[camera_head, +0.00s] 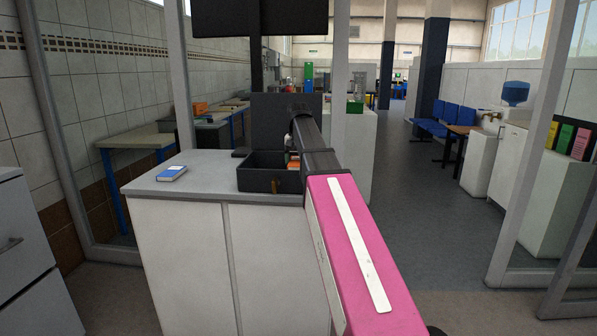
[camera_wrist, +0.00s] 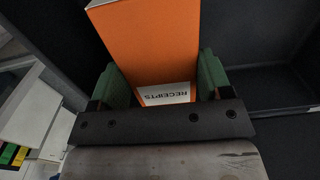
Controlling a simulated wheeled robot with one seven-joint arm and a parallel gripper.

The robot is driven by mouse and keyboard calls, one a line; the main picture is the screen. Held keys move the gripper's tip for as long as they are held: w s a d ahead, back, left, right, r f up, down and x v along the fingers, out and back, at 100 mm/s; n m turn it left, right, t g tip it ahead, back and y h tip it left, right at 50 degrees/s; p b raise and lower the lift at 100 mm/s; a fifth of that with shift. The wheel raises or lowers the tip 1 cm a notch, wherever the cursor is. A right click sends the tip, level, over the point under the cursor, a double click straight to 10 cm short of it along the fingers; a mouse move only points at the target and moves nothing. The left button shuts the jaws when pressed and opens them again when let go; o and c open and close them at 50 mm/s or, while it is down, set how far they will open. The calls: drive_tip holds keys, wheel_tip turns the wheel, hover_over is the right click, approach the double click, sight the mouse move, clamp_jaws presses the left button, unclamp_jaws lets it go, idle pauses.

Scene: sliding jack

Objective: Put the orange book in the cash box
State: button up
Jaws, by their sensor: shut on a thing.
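My gripper (camera_wrist: 163,82) is shut on the orange book (camera_wrist: 145,40), with its green finger pads on either side of it. A white label reading "RECEIPTS" shows at the book's near end. In the head view a bit of the orange book (camera_head: 293,164) shows at the right part of the open dark cash box (camera_head: 268,181), partly hidden by my arm. The cash box stands on the grey-topped counter. In the wrist view dark box surfaces (camera_wrist: 268,84) lie around and beyond the book. Whether the book touches the box floor I cannot tell.
A blue book (camera_head: 172,173) lies on the counter (camera_head: 205,172) left of the box. A dark upright panel (camera_head: 268,120) stands behind the box. White posts stand near the counter. The floor to the right is open.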

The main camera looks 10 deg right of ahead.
drive_tip(key=shift+f, duration=2.05)
drive_tip(key=shift+f, duration=0.1)
drive_tip(key=o, duration=1)
drive_tip(key=shift+c, duration=0.2)
